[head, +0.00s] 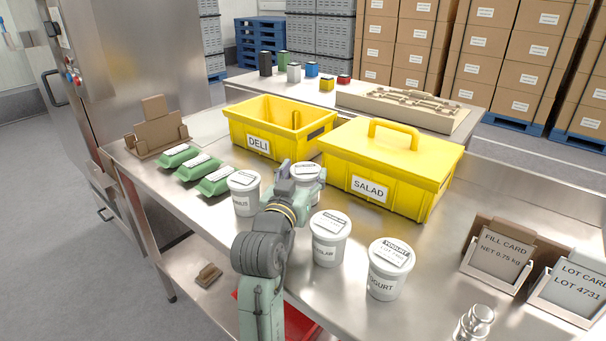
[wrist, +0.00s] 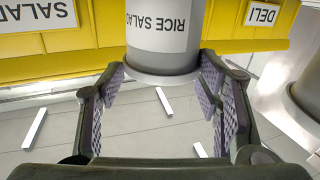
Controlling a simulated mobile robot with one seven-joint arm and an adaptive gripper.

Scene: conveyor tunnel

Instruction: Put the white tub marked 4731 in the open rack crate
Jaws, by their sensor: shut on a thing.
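My gripper (wrist: 163,70) is shut on a white tub (head: 306,185) in the middle of the steel table; its side reads RICE SALAD (wrist: 162,30) in the wrist view. I cannot tell whether it touches the table, nor read its lot number. Other white tubs with printed lids stand near: one to the left (head: 243,193), one marked SLAW (head: 329,240) in front, and the yogurt tub (head: 388,270) at the right front. The open yellow crate marked DELI (head: 258,143) is behind the held tub. The yellow crate marked SALAD (head: 367,190) has a lid on.
A fill card (head: 497,256) and a lot card reading LOT 4731 (head: 570,292) stand at the right, near a metal weight (head: 474,324). A back table holds small coloured blocks and a tan tray (head: 408,108).

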